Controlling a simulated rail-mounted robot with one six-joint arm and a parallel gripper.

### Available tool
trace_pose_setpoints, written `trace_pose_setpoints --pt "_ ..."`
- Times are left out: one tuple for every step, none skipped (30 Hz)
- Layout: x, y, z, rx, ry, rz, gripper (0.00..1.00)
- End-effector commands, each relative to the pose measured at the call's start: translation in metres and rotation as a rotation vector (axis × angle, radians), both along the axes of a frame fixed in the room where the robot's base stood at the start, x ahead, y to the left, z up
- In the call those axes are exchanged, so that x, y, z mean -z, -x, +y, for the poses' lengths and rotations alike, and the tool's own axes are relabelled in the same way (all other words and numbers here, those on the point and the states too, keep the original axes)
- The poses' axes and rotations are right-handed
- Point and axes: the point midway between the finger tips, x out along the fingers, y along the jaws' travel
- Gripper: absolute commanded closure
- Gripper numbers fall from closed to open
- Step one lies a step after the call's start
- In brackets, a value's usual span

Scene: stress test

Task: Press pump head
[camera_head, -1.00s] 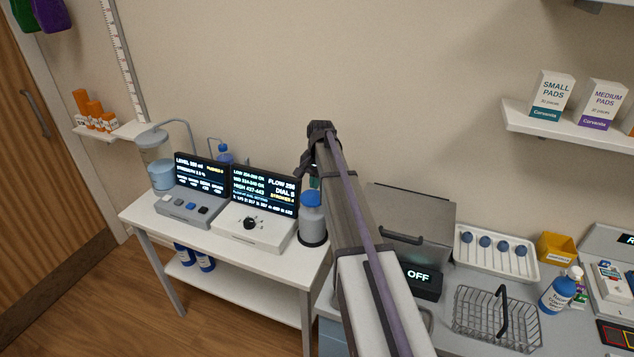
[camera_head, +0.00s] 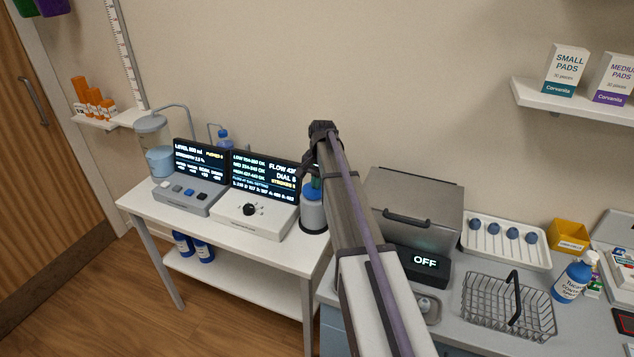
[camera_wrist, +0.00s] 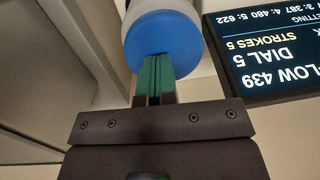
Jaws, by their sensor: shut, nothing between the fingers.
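A grey pump bottle (camera_head: 312,214) with a rounded blue pump head (camera_head: 311,192) stands upright at the right end of the white table. In the wrist view the blue pump head (camera_wrist: 162,42) fills the top middle. My gripper (camera_wrist: 155,62) is shut, its two green fingers together with nothing between them. The fingertips overlap the lower edge of the pump head in that view and look to be at or against it; contact is not certain. In the head view my gripper (camera_head: 315,177) is just above the pump head, pointing down, partly hidden by my arm.
A white dial console (camera_head: 243,218) and its lit screen (camera_head: 264,177) stand left of the bottle; the screen reads dial 5, strokes 5, flow 439. A grey steel box (camera_head: 415,205) stands to the right. A wire basket (camera_head: 508,308) sits further right.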

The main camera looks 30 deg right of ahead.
Motion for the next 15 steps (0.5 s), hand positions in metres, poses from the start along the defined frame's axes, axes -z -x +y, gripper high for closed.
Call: trace_pose_setpoints --pt "0.001 0.002 0.001 0.0 0.0 0.003 1.0" --pt "0.001 0.002 0.001 0.0 0.0 0.003 1.0" --pt "0.002 0.002 0.001 0.0 0.001 0.004 1.0" --pt "0.001 0.002 0.001 0.0 0.001 0.004 1.0" --pt "0.001 0.002 0.001 0.0 0.0 0.004 1.0" --pt "0.0 0.002 0.001 0.0 0.0 0.004 1.0" --pt "-0.002 0.002 0.001 0.0 0.0 0.004 1.0" --pt "-0.005 0.002 0.001 -0.001 0.0 0.004 1.0" --pt "-0.009 0.002 0.001 -0.001 0.0 0.004 1.0" --pt "-0.013 0.002 0.001 -0.001 0.0 0.003 1.0" --pt "-0.018 0.002 0.001 -0.001 0.0 0.003 1.0" --pt "-0.026 0.002 0.0 -0.001 0.0 0.001 1.0" --pt "-0.033 0.002 0.0 -0.001 0.001 0.001 1.0" --pt "-0.04 0.002 0.0 -0.002 0.001 0.001 1.0" --pt "-0.05 0.002 -0.001 -0.002 0.001 -0.001 1.0"
